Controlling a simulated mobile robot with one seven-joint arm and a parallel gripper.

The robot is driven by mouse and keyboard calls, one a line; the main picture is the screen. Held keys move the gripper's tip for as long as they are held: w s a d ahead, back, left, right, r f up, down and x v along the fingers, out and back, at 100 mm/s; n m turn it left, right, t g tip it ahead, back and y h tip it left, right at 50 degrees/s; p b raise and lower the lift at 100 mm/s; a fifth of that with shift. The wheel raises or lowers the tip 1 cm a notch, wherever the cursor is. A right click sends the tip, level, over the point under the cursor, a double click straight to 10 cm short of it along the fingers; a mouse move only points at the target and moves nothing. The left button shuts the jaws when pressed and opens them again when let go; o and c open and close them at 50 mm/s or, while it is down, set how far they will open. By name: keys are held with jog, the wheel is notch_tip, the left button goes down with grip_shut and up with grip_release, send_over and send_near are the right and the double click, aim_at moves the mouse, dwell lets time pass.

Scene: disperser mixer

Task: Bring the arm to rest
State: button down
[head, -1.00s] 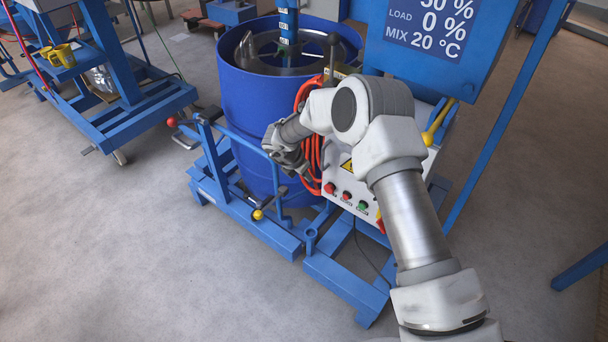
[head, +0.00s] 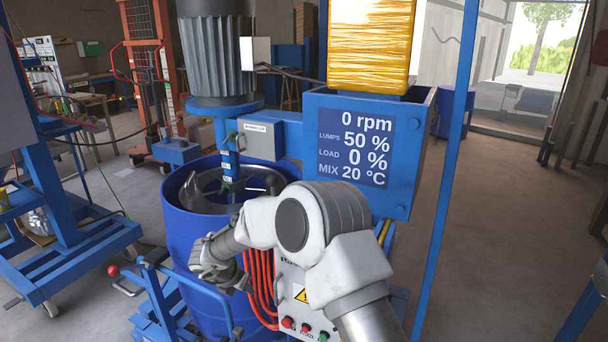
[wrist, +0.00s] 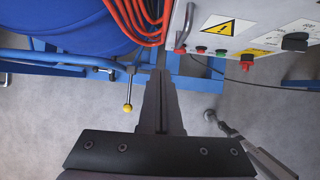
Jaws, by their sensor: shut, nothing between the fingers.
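My gripper (wrist: 160,75) is shut and empty in the wrist view, its fingers together over the floor, below the control panel and the blue frame. In the head view my arm reaches in from the lower right, bent at the elbow. The gripper end (head: 212,262) is in front of the blue drum (head: 185,235), and its fingertips are hard to make out there. The disperser mixer's display (head: 355,148) reads 0 rpm, lumps 50 %, load 0 %, mix 20 °C.
The control panel (wrist: 240,35) with buttons and the orange hose (head: 262,290) are close beside the gripper. A blue rail with a yellow knob (wrist: 127,107) runs left of the fingers. A blue trolley (head: 70,255) stands left. Open floor (head: 500,220) lies right.

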jog(key=w+d+r+n+t+y, duration=0.1)
jog(key=w+r+n+t, duration=0.15)
jog(key=r, duration=0.35)
jog(key=w+d+r+n+t+y+p, duration=0.1)
jog(key=r+n, duration=0.3)
jog(key=r, duration=0.3)
jog(key=w+d+r+n+t+y, duration=0.1)
jog(key=w+r+n, duration=0.15)
jog(key=r, duration=0.35)
jog(key=s+d+r+n+y+p, duration=0.1)
jog(key=s+d+r+n+y, duration=0.2)
jog(key=r+n, duration=0.45)
jog(key=s+d+r+n+y+p, duration=0.1)
jog(key=s+d+r+n, duration=0.1)
jog(key=s+r+n, duration=0.35)
jog(key=s+d+n+g+h+p, duration=0.1)
jog(key=s+d+n+g+h, duration=0.1)
jog(key=s+d+n, duration=0.7)
jog(key=s+d+n+g+h+p, duration=0.1)
jog(key=s+d+n+g+h, duration=0.1)
jog(key=s+d+n, duration=0.7)
jog(key=s+d+h, duration=0.1)
jog(key=s+d, duration=0.4)
jog(key=s, duration=0.5)
jog(key=shift+s+d+p, duration=0.3)
jog(key=shift+p, duration=0.05)
jog(key=shift+a+n+g, duration=0.15)
jog(key=shift+n+g, duration=0.1)
jog(key=shift+n, duration=0.05)
